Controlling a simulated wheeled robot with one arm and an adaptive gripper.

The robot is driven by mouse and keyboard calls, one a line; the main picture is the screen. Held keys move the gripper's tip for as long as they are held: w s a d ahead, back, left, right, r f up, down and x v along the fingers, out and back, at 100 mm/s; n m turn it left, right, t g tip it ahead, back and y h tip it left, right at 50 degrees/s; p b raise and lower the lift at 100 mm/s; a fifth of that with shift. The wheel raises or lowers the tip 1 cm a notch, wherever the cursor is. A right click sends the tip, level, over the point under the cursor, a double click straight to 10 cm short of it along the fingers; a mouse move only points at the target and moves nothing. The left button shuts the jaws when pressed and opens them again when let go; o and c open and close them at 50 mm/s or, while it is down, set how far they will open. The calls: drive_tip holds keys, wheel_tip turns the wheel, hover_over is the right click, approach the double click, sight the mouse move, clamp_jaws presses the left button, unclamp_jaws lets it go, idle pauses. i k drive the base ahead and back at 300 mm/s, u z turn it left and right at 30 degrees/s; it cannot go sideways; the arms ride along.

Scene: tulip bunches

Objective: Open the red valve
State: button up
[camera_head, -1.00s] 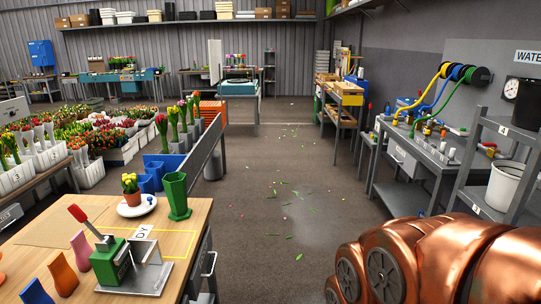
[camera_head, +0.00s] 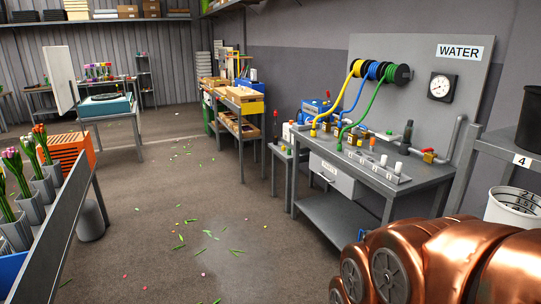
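A small red valve handle (camera_head: 429,151) shows at the right end of the grey water bench (camera_head: 350,196), by a grey pipe (camera_head: 454,139) under the WATER sign (camera_head: 460,51). It is small in the picture, and I cannot tell whether it is open or closed. My copper arm links fill the lower right of the head view. My gripper is not in view.
Yellow, blue and green hoses hang from reels (camera_head: 379,71) above the bench. A shelf with a white bucket (camera_head: 514,207) stands at the right. The floor between is clear apart from scattered leaves.

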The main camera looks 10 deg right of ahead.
sight(431, 150)
drive_tip(key=z, duration=0.85)
drive_tip(key=i, duration=1.75)
drive_tip(key=z, duration=0.75)
